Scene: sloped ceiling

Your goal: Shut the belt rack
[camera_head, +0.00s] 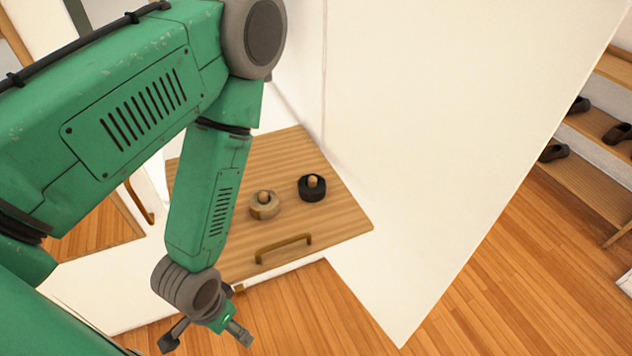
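The belt rack (325,218) is a wooden board pulled out beside a tall white panel. A brass handle (284,247) runs along its front edge. A tan rolled belt (265,208) and a black rolled belt (312,190) sit around wooden pegs on the board. My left arm comes in from the left and hides the board's left part. My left gripper (207,344) is below and left of the handle, apart from it, with its fingers spread and nothing between them. My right gripper is not in view.
The tall white panel (430,130) stands right of the rack and blocks that side. A shelf with dark shoes (617,133) is at the far right. Another brass handle (139,202) shows at left behind my arm. Wooden floor (310,310) in front of the rack is clear.

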